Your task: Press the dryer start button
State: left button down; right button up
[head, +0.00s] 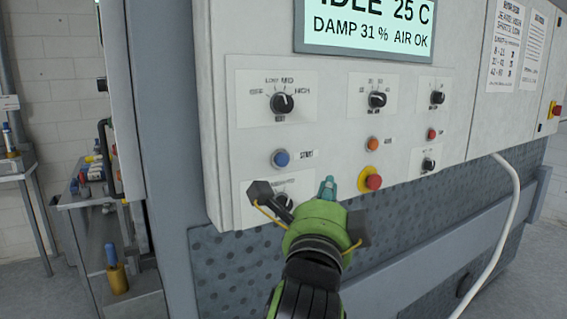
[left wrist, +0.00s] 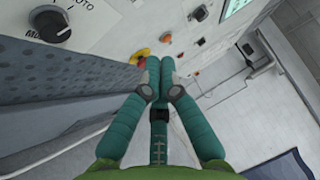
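The blue button (head: 281,158) with a START label beside it sits on the white control panel (head: 335,140) in the head view. It is uncovered, and I cannot make it out in the left wrist view. My left gripper (head: 328,187) is in front of the panel's lower part, below and right of the blue button and apart from it. In the left wrist view its two teal fingers (left wrist: 160,80) are together at the tips with nothing between them. Whether the tips touch the panel I cannot tell. My right gripper is not in view.
A red emergency button (head: 373,182) on a yellow base is just right of my fingers. An orange button (head: 372,144) and several black knobs surround them. A display (head: 365,35) reads IDLE. A white hose (head: 505,215) hangs at right. Benches with tools stand at left.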

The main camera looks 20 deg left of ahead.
aim_at(282, 160)
pick_arm(q)
jog(key=shift+s+a+r, duration=0.2)
jog(key=shift+s+r, duration=0.5)
jog(key=shift+r, duration=0.15)
jog(key=shift+w+a+b, duration=0.15)
jog(key=shift+w+a, duration=0.75)
jog(key=shift+a, duration=0.3)
jog(key=shift+w+a+b, duration=0.1)
jog(key=shift+w+a, duration=0.85)
jog(key=shift+a, duration=0.2)
jog(key=shift+w+a+b, duration=0.15)
jog(key=shift+w+a, duration=0.75)
jog(key=shift+a, duration=0.3)
jog(key=shift+w, duration=0.1)
